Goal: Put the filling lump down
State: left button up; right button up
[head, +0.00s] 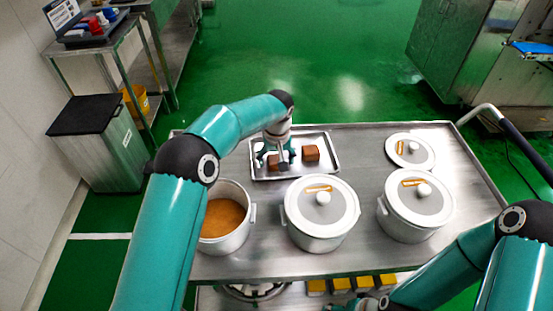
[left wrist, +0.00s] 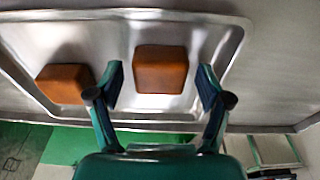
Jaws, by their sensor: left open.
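Two brown filling lumps lie in a shallow metal tray (head: 328,173) on the steel table. One lump (head: 273,161) is at my left gripper (head: 274,163); the other lump (head: 311,153) lies apart to its right. In the left wrist view, the first lump (left wrist: 160,69) sits between the spread fingers of my left gripper (left wrist: 160,88), with gaps on both sides. The other lump (left wrist: 64,84) is outside the fingers, to the left. In the head view the fingers partly hide the first lump.
An open pot (head: 225,220) of orange-brown filling stands in front of the tray. Two lidded pots, one in the middle (head: 321,212) and one to the right (head: 417,204), stand beside it. A loose lid (head: 410,152) lies at the back right. A grey bin (head: 97,143) stands left.

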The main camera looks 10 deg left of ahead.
pick_arm(q)
jog(key=shift+r, duration=0.15)
notch_tip(320, 180, up, 12)
jog(key=s, duration=0.1)
jog(key=shift+s+d, duration=0.3)
jog(key=shift+s, duration=0.05)
dwell(0.4)
